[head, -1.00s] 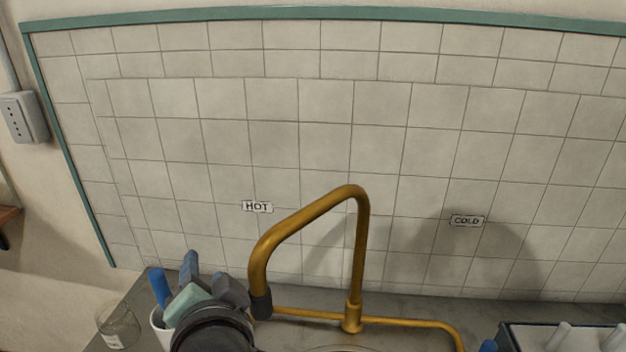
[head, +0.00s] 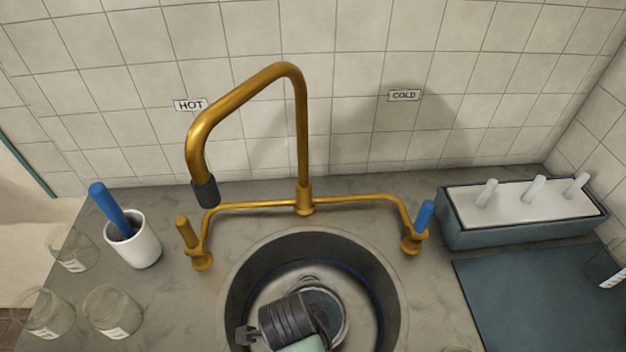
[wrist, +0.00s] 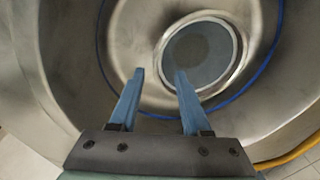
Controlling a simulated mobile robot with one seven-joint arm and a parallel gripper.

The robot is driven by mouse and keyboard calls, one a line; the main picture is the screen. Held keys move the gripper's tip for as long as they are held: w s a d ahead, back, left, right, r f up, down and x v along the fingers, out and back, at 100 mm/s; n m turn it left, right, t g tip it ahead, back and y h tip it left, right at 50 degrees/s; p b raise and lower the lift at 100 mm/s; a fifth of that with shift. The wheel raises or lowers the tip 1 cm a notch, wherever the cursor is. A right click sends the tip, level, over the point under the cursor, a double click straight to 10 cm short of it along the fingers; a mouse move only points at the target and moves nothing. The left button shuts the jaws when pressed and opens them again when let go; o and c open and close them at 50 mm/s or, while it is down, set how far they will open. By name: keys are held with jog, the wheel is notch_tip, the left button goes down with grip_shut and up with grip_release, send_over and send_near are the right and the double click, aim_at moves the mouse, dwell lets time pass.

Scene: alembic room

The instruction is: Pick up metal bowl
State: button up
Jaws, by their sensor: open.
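A shiny round metal surface with a thin blue line around it, seemingly the metal bowl (head: 282,283), lies inside the round sink (head: 238,285). In the wrist view the bowl (wrist: 140,55) fills the middle, with a grey disc (wrist: 200,55) at its centre; I cannot tell whether this disc is the bowl's bottom or a drain. My gripper (wrist: 159,75) is open and empty, its two blue fingers apart above the bowl. In the head view my dark wrist covers part of the bowl and hides the fingers.
A gold tap (head: 303,150) arches behind the sink, with handles left (head: 184,235) and right (head: 424,218). A white cup (head: 140,245) and glass beakers (head: 112,315) stand left. A blue-grey rack (head: 500,232) and a dark mat (head: 530,295) are right.

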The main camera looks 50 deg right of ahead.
jog(key=shift+d+f, duration=0.15)
jog(key=shift+f, duration=1.4)
jog(key=shift+d+f, duration=0.1)
jog(key=shift+f, duration=1.45)
jog(key=shift+c, duration=0.3)
grip_shut()
jog(key=shift+s, duration=0.1)
